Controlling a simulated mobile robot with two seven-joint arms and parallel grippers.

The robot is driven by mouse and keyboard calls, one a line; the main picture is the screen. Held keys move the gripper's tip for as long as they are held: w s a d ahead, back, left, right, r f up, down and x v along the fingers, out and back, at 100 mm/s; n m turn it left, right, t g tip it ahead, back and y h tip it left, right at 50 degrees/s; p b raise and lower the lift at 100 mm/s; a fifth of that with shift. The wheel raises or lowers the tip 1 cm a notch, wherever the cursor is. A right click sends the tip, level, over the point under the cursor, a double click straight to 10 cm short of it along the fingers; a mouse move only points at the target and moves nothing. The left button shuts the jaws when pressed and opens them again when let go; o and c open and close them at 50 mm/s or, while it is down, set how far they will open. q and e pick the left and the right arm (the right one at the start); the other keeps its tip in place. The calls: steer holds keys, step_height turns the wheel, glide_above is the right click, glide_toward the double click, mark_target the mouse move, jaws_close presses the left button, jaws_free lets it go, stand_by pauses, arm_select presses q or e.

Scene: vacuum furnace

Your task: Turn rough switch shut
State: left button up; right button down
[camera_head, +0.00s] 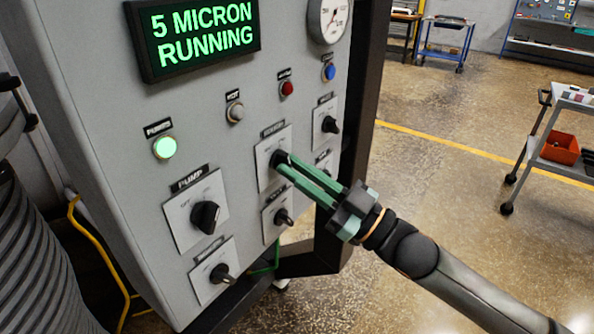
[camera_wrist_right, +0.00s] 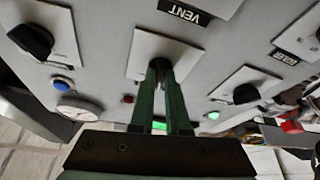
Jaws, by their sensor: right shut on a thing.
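My right gripper (camera_head: 281,160) is shut on the black knob of a switch on a white plate (camera_head: 265,171) in the middle of the grey panel. I take this for the rough switch; its label is too small to read surely. In the right wrist view the green fingers (camera_wrist_right: 161,68) close around the knob, which they mostly hide. The knob's exact angle cannot be told. The vent label (camera_wrist_right: 185,12) shows beside this plate, upside down, and belongs to the switch below (camera_head: 283,217). My left gripper is out of view.
The pump switch (camera_head: 205,217) and another knob (camera_head: 221,273) are on the left. More knobs (camera_head: 330,125) are on the right. The display (camera_head: 197,35) reads "5 MICRON RUNNING". A green lamp (camera_head: 165,147) is lit. A cart (camera_head: 565,145) stands far right on open floor.

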steer(key=shift+w+d+r+n+g+p, duration=0.1)
steer(key=shift+n+g+p, duration=0.3)
steer(key=shift+n, duration=0.7)
steer(key=shift+n+g+p, duration=0.1)
steer(key=shift+n+g, duration=0.5)
steer(key=shift+n, duration=0.5)
steer(key=shift+y, duration=0.3)
steer(key=c, duration=0.9)
jaws_free()
steer(key=b+v, duration=0.2)
steer(key=v, duration=1)
steer(key=shift+d+b, duration=0.3)
steer(key=shift+b, duration=0.1)
